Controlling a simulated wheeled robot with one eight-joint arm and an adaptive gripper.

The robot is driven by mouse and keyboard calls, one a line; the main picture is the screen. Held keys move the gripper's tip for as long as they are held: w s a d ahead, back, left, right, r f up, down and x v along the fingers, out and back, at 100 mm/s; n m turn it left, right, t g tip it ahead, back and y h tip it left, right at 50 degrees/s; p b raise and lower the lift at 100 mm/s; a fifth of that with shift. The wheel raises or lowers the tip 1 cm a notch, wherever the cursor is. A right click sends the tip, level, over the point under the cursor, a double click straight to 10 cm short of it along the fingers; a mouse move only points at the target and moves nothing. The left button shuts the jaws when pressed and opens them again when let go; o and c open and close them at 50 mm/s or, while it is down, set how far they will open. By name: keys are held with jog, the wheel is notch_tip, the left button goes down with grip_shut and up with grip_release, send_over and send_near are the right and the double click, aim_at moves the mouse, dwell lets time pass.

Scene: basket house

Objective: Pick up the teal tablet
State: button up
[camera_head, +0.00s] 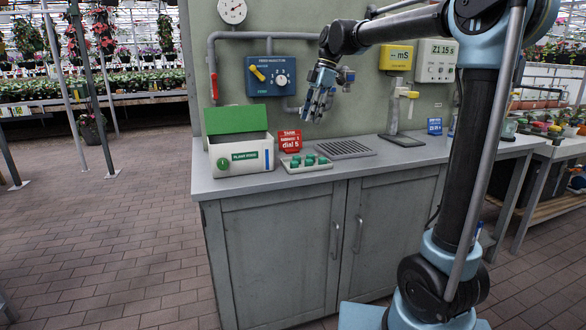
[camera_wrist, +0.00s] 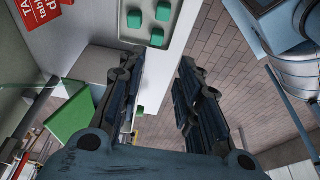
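Several teal tablets (camera_head: 309,160) sit in a small pale tray (camera_head: 316,168) on the grey counter. In the wrist view, teal tablets (camera_wrist: 163,11) show at the top, beyond my fingertips. My gripper (camera_head: 319,104) is above the counter, over and apart from the tray. In the wrist view, its two dark fingers (camera_wrist: 160,62) are spread, with nothing between them. The tray (camera_wrist: 181,32) is cut off by the top edge there.
A white plant food box (camera_head: 240,161) with its green lid (camera_head: 236,119) raised stands left of the tray. A red sign (camera_head: 289,141) is behind the tray. A dark drain grate (camera_head: 346,149) lies to the right. A blue dial panel (camera_head: 271,76) hangs on the wall.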

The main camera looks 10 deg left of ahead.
send_over(295, 161)
jog(key=d, duration=0.2)
jog(key=f, duration=1.1)
jog(key=shift+w+f, duration=0.15)
jog(key=shift+w, duration=0.1)
jog(key=shift+a+x, duration=0.15)
jog(key=shift+x, duration=1.2)
jog(key=shift+a+x, duration=0.1)
jog(key=shift+x, duration=1.2)
jog(key=c, duration=0.6)
